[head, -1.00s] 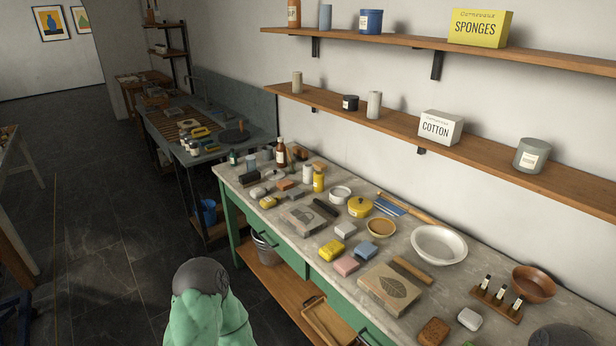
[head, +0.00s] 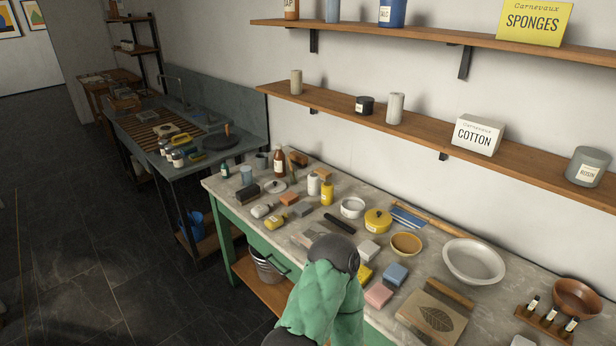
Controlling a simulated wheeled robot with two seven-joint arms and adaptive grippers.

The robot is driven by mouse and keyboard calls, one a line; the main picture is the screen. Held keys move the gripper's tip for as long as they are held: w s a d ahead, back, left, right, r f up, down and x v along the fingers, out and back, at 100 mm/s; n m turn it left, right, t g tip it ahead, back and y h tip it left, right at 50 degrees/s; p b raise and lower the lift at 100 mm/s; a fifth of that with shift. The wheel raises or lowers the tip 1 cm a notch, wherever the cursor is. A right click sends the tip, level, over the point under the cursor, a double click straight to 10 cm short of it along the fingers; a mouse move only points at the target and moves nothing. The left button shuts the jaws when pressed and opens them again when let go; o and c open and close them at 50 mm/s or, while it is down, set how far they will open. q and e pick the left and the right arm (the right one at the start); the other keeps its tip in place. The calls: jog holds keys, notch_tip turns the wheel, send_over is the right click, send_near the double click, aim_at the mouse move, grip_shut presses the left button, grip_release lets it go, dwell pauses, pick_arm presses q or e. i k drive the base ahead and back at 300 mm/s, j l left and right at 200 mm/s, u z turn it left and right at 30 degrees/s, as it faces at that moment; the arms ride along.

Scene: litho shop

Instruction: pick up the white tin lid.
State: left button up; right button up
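A round, pale lid with a small knob (head: 275,186), which looks like the white tin lid, lies flat near the far left end of the worktop. An open white tin (head: 352,207) stands farther right on the same worktop, beside a yellow tin with its lid on (head: 377,221). Part of my arm, green-sleeved with a dark rounded joint, rises from the bottom centre in front of the worktop and hides part of it. I see no fingers of either gripper. The lid has nothing of mine touching it.
The worktop (head: 410,256) is crowded. A dark block (head: 249,193), a brown bottle (head: 279,162), a white bottle (head: 313,184) and a yellow bottle (head: 327,193) stand around the lid. Shelves (head: 420,128) run along the wall above. Open floor (head: 110,270) lies to the left.

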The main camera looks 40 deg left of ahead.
aim_at(273, 187)
jog(key=j+z, duration=0.1)
jog(key=j, duration=0.6)
jog(key=j+z, duration=0.15)
jog(key=j, duration=0.6)
jog(key=k+j+z, duration=0.1)
jog(key=j, duration=0.6)
jog(key=j+z, duration=0.15)
jog(key=j, duration=0.6)
jog(key=k, duration=0.05)
